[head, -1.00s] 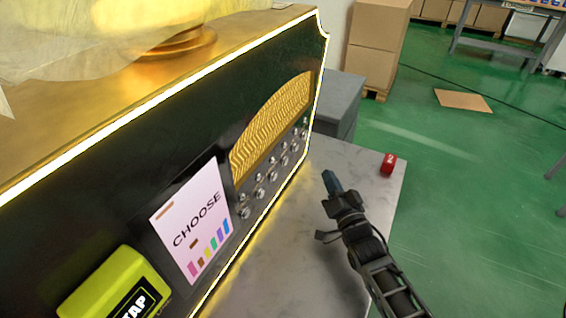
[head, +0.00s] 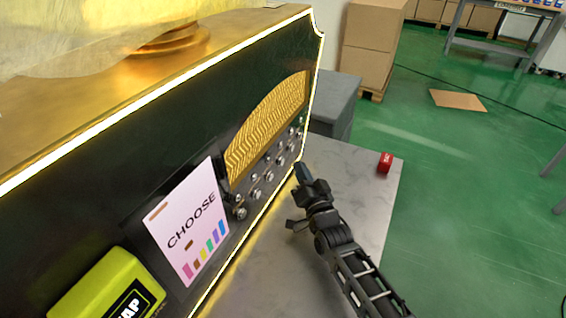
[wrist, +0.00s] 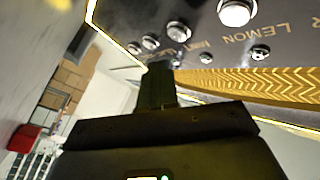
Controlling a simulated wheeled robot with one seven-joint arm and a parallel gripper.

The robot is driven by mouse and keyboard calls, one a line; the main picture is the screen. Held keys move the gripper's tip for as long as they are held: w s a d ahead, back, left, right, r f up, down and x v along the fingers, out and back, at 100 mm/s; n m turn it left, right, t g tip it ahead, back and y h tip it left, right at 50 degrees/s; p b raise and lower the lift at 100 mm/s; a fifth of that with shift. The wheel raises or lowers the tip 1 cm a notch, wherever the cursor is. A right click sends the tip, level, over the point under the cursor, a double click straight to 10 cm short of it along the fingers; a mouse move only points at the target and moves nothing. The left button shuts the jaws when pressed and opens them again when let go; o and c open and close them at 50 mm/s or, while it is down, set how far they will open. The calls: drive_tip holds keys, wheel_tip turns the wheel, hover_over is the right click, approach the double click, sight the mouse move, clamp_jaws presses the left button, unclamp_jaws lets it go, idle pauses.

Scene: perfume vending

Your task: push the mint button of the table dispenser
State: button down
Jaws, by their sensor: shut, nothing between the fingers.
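The dispenser's dark front panel (head: 215,100) carries a row of silver buttons (head: 256,191) under a gold grille in the head view. In the wrist view, the small word MINT lies beside LEMON, and the round silver mint button (wrist: 178,30) appears next to that word. My gripper (head: 299,170) is shut and empty, its tip close to the far end of the button row. In the wrist view, the dark fingertips (wrist: 157,70) are near the mint button, slightly left of it. I cannot tell whether they touch the panel.
A marble table top (head: 345,190) lies under my gripper. A white CHOOSE card (head: 187,228) and a yellow-green TAP box (head: 105,290) are on the panel. A grey cabinet (head: 333,105) stands behind.

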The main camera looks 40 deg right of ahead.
sight(284, 154)
drive_tip(key=shift+w+a, duration=0.3)
drive_tip(key=shift+w, duration=0.45)
drive_tip(key=shift+w, duration=0.1)
idle(1.5)
drive_tip(key=shift+w+a, duration=0.1)
drive_tip(key=shift+w, duration=0.2)
drive_tip(key=shift+w+a, duration=0.2)
drive_tip(key=shift+w, duration=0.2)
idle(0.8)
drive_tip(key=shift+s, duration=0.1)
drive_tip(key=shift+s+d+b, duration=0.3)
drive_tip(key=shift+s+b, duration=0.15)
drive_tip(key=shift+s, duration=0.25)
drive_tip(key=shift+s+d+b, duration=0.3)
drive_tip(key=shift+s, duration=0.5)
drive_tip(key=shift+s+d+b, duration=0.25)
drive_tip(key=shift+s+b, duration=0.1)
drive_tip(key=shift+s, duration=0.4)
drive_tip(key=shift+s+d+b, duration=0.3)
drive_tip(key=shift+s, duration=0.5)
